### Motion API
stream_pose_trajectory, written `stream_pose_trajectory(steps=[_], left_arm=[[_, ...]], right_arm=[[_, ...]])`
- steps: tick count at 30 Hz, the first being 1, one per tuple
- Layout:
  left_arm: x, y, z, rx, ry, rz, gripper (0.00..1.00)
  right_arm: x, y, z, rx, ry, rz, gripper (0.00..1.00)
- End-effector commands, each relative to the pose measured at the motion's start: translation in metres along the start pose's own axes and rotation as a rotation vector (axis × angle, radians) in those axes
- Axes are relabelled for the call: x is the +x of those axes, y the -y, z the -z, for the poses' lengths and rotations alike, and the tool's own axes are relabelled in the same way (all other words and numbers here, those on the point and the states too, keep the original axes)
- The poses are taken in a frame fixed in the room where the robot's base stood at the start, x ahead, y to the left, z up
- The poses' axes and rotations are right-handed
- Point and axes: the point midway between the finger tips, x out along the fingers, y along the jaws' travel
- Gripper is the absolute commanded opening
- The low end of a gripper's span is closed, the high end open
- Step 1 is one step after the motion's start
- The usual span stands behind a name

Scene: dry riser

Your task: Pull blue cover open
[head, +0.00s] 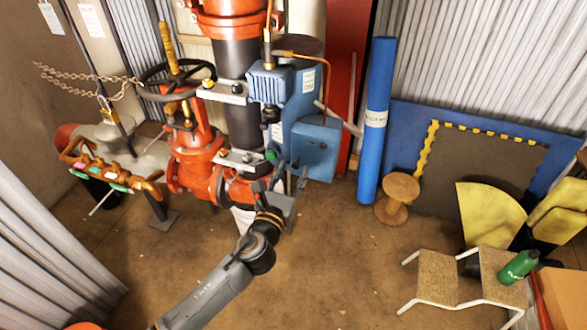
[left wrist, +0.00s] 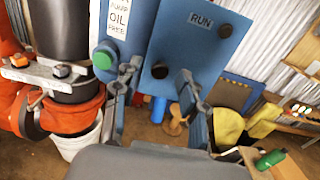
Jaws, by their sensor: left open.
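The blue cover (left wrist: 200,45) is a flat blue panel labelled RUN, with a dark round knob near its lower left. It looks closed in the left wrist view. In the head view the blue box (head: 316,146) is on the machine beside the dark vertical pipe. My left gripper (left wrist: 150,95) is open, with its fingers spread across the lower left part of the cover. In the head view the left gripper (head: 283,183) is just below and left of the box. I cannot tell whether it touches the cover. My right gripper is not in view.
A green button (left wrist: 104,57) is left of the cover. Orange pipework (head: 195,165) stands left of the box. A blue roll (head: 376,125) and a wooden spool (head: 397,197) stand to the right. A step stool (head: 437,278) is at lower right. The middle floor is clear.

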Motion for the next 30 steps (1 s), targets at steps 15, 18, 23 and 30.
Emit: stream_pose_trajectory(steps=[15,18,23,30], left_arm=[[0.0149,-0.0001,0.0000,-0.001,0.000,0.000,0.34],[0.0148,-0.0001,0.0001,-0.001,-0.001,0.000,0.14],[0.0147,-0.0002,0.0002,-0.001,-0.001,0.000,0.00],[0.0143,0.0002,0.0004,-0.002,-0.001,-0.006,0.00]], right_arm=[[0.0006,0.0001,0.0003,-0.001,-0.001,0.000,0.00],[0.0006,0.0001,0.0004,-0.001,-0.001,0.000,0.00],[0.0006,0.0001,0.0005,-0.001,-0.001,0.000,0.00],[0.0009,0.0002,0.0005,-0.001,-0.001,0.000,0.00]])
